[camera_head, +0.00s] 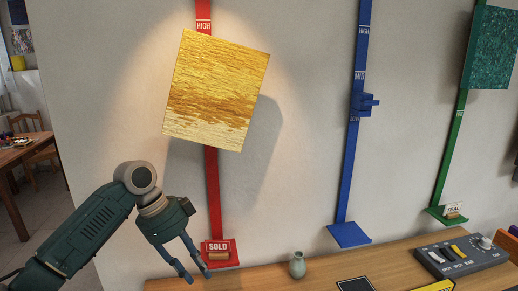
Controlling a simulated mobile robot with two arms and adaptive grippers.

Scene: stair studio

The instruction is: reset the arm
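My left arm comes in from the lower left, and my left gripper (198,279) hangs at its end with the fingers pointing down. The two fingers stand apart with nothing seen between them. The gripper is just left of the red shelf foot that carries a SOLD sign (218,247). My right gripper does not show.
A yellow painting (216,90) hangs tilted on the red rail (212,190). A blue rail (352,150) and a green rail (452,150) with a teal painting (493,48) stand right. The wooden counter (265,281) holds a vase (297,265) and a control panel (462,256).

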